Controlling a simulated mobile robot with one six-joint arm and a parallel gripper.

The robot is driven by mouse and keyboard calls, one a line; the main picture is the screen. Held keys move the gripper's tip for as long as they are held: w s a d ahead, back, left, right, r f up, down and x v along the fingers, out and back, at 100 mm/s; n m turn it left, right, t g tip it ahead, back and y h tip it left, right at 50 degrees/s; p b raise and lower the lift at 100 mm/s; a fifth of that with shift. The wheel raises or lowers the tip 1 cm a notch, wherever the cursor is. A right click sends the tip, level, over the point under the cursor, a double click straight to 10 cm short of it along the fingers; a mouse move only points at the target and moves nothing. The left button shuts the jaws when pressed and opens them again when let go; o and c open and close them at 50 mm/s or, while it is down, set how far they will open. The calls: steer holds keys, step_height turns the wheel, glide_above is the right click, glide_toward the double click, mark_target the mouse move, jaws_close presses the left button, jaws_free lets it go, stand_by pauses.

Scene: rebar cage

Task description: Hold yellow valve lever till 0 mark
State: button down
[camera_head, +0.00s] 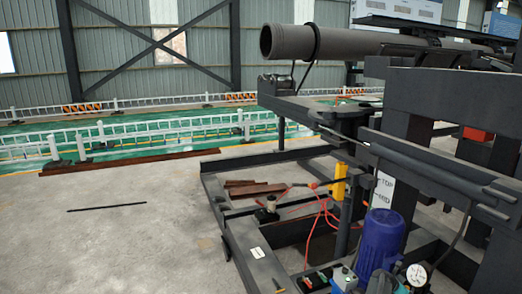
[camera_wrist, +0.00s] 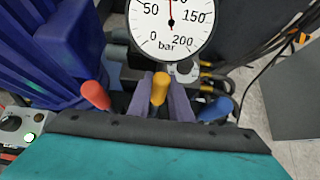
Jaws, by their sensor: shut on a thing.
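The yellow valve lever (camera_wrist: 159,88) stands in the middle of the wrist view. My gripper (camera_wrist: 160,95) is shut on it, one grey-purple finger on each side. A red lever (camera_wrist: 95,95) is to its left and a blue lever (camera_wrist: 216,109) to its right, both outside the fingers. The white pressure gauge (camera_wrist: 170,28) is just beyond, marked in bar with 0, 50, 150 and 200. Its red needle points up, between 50 and 150, away from the 0 mark.
A blue-purple motor (camera_head: 380,240) stands close left of the gauge, also in the wrist view (camera_wrist: 60,45). Cables and hose fittings (camera_wrist: 215,85) lie to the right of the levers. Dark machine beams (camera_head: 430,165) surround this spot. Open concrete floor (camera_head: 110,235) is on the left.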

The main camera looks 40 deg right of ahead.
steer(key=shift+w+a+r+h+b, duration=0.3)
steer(key=shift+w+a+h+b, duration=0.35)
steer(key=shift+b, duration=2.5)
steer(key=c, duration=1.7)
jaws_free()
steer(key=shift+s+d+r+p, duration=0.15)
steer(key=shift+r+p, duration=0.1)
steer(key=shift+p, duration=0.05)
steer(key=shift+c, duration=0.2)
steer(key=shift+o, duration=0.3)
steer(key=shift+s+f, duration=0.1)
steer(key=shift+f, duration=0.1)
steer(key=p+v, duration=0.2)
steer(key=v, duration=0.7)
steer(key=shift+f, duration=0.1)
